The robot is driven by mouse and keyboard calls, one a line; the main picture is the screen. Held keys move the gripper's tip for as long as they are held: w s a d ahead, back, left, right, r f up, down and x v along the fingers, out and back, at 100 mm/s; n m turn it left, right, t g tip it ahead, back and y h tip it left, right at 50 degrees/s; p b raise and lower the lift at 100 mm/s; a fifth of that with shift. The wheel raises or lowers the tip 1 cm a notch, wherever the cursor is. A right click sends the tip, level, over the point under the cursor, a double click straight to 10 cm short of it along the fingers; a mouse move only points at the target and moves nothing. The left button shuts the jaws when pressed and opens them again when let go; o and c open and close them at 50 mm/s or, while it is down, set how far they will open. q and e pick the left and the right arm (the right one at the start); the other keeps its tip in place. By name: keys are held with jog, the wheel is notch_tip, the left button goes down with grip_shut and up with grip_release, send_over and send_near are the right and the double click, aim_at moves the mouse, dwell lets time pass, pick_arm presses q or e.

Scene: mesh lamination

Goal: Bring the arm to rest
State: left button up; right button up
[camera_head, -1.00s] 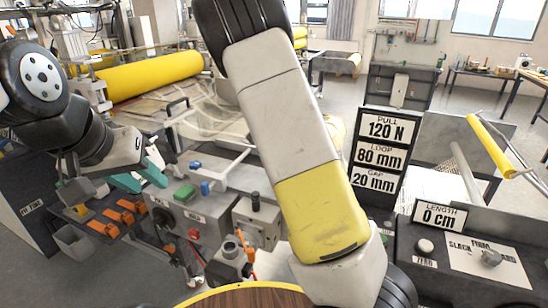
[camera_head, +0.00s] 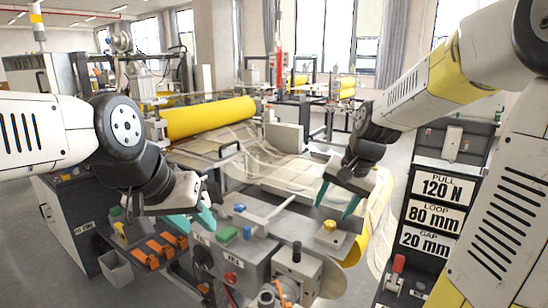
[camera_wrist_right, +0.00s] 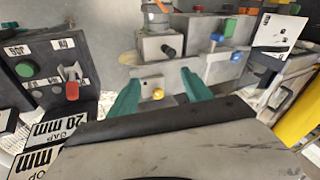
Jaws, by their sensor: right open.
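My left gripper (camera_head: 193,219) comes in from the left in the head view. Its two teal fingertips stand apart with nothing between them, above the grey control box and beside the orange clips. My right gripper (camera_head: 337,200) hangs from the right arm, which reaches in from the upper right. Its teal fingers point down, apart and empty, above the machine near a yellow button (camera_head: 329,225). In the right wrist view the right gripper (camera_wrist_right: 160,93) shows its two fingers spread, with the yellow button (camera_wrist_right: 158,94) seen between them.
A control box with green (camera_head: 226,234) and red buttons stands below the grippers. Orange clips (camera_head: 158,248) lie on a rack at left. A yellow roller (camera_head: 210,117) and clear film lie behind. A sign board (camera_head: 436,188) and red-handled lever (camera_head: 398,264) stand at right.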

jog(key=s+a+r+n+t, duration=0.1)
jog(key=s+r+n, duration=0.4)
jog(key=s, duration=1.1)
jog(key=shift+r+t, duration=0.65)
jog(key=shift+t, duration=0.15)
